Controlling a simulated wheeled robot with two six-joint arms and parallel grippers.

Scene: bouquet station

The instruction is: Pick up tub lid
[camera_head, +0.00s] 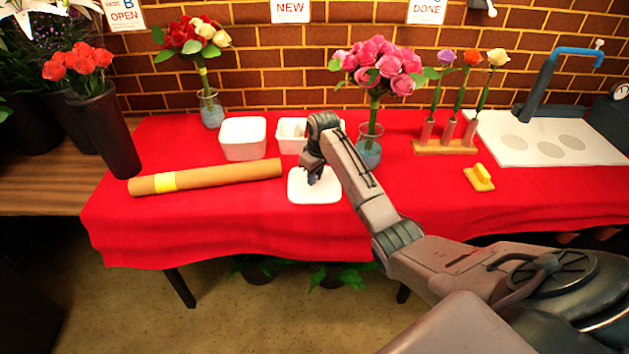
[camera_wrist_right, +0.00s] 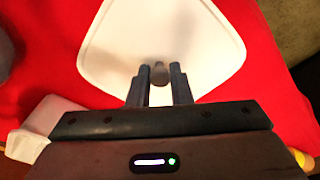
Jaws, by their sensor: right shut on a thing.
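The tub lid (camera_head: 318,190) is a white, flat, rounded square at the front middle of the red table in the head view. It fills the upper middle of the right wrist view (camera_wrist_right: 150,35), with a small grey knob (camera_wrist_right: 159,72) on it. My right gripper (camera_head: 314,180) is over the lid, and in the right wrist view its two fingers (camera_wrist_right: 160,78) are shut on the knob. I cannot tell whether the lid is lifted off the cloth. My left gripper is not in view.
A brown paper roll (camera_head: 215,177) lies left. A vase of pink flowers (camera_head: 369,147) and a yellow block (camera_head: 479,178) are right. The table's front edge is close.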

